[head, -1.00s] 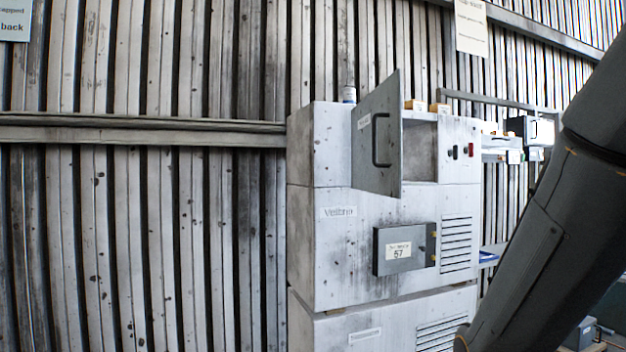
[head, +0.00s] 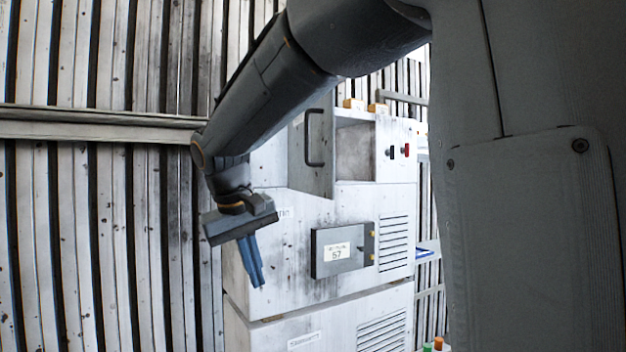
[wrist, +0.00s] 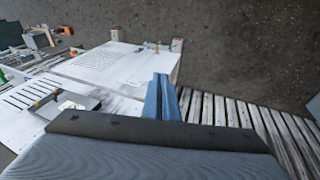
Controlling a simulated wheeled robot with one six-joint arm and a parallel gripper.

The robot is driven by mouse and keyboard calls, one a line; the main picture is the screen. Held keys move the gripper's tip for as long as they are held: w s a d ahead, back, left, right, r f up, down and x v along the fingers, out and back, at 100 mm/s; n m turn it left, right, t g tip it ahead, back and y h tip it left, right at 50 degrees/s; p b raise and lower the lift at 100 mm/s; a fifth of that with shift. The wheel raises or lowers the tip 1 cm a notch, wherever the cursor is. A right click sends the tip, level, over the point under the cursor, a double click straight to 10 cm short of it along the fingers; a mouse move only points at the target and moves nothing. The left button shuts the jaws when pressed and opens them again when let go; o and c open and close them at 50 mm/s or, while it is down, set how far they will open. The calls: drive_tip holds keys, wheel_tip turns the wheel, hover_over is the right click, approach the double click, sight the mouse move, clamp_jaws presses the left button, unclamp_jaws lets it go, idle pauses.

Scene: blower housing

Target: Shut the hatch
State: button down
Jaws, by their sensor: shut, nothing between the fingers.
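The hatch (head: 298,165) is a grey door with a black bar handle (head: 309,137) on the upper part of the white cabinet (head: 300,230). The fingers also show in the wrist view (wrist: 162,90). I cannot make out the hatch there.
A grey box labelled 57 (head: 337,252) juts from the cabinet front, right of my gripper. A red switch (head: 405,150) is right of the compartment. A ribbed wall (head: 100,220) stands behind on the left.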

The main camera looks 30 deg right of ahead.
drive_tip(key=s+d+r+m+h, duration=0.1)
drive_tip(key=d+r+m+h, duration=0.1)
drive_tip(key=r, duration=1.1)
drive_tip(key=s+d+r+m+h, duration=0.1)
drive_tip(key=s+d+r+m, duration=0.1)
drive_tip(key=r, duration=1.1)
drive_tip(key=w+d+f+p, duration=0.2)
drive_tip(key=d+f+p, duration=0.2)
drive_tip(key=d+f, duration=0.4)
drive_tip(key=shift+d+t, duration=0.4)
drive_tip(key=shift+d, duration=0.05)
drive_tip(key=shift+s, duration=0.1)
